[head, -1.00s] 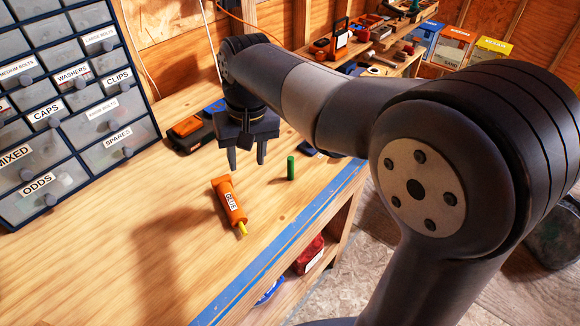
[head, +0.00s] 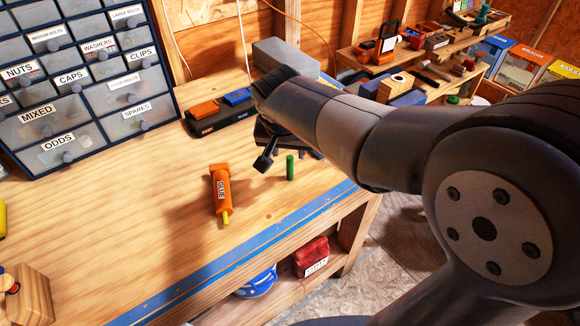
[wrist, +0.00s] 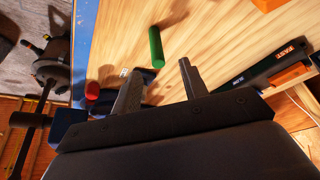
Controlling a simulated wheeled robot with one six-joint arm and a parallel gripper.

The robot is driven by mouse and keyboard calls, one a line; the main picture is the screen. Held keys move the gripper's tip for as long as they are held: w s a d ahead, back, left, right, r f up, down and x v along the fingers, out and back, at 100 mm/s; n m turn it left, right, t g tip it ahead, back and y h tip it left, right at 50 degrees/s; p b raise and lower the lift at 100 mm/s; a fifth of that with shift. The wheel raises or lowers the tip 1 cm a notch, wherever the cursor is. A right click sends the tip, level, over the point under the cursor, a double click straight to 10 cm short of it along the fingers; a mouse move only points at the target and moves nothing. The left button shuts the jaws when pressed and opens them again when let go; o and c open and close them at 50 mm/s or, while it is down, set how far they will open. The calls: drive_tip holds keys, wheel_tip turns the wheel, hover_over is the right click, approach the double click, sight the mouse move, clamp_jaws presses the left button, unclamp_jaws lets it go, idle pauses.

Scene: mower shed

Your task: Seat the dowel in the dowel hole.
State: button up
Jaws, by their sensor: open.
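The green dowel (head: 290,168) stands upright on the wooden bench (head: 130,215), near its blue front strip. It also shows in the wrist view (wrist: 157,47), just beyond my fingertips and roughly in line with the gap between them. My gripper (head: 264,163) is tilted, just left of the dowel in the head view, and partly hidden by my own arm. In the wrist view its fingers (wrist: 158,80) are apart with nothing between them. I cannot make out the dowel hole in either view.
An orange glue tube (head: 221,192) lies left of the dowel. A black case (head: 221,118) with orange and blue parts lies behind. Drawer cabinet (head: 90,85) at back left; wooden block (head: 28,296) at lower left. The bench between is mostly clear.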

sight(288, 157)
drive_tip(key=x, duration=0.4)
drive_tip(key=shift+w+a+p, duration=0.1)
drive_tip(key=shift+a+p, duration=0.15)
drive_tip(key=shift+p, duration=0.05)
drive_tip(key=shift+w+d+f, duration=0.1)
drive_tip(key=shift+f, duration=0.3)
drive_tip(key=shift+c, duration=0.4)
clamp_jaws()
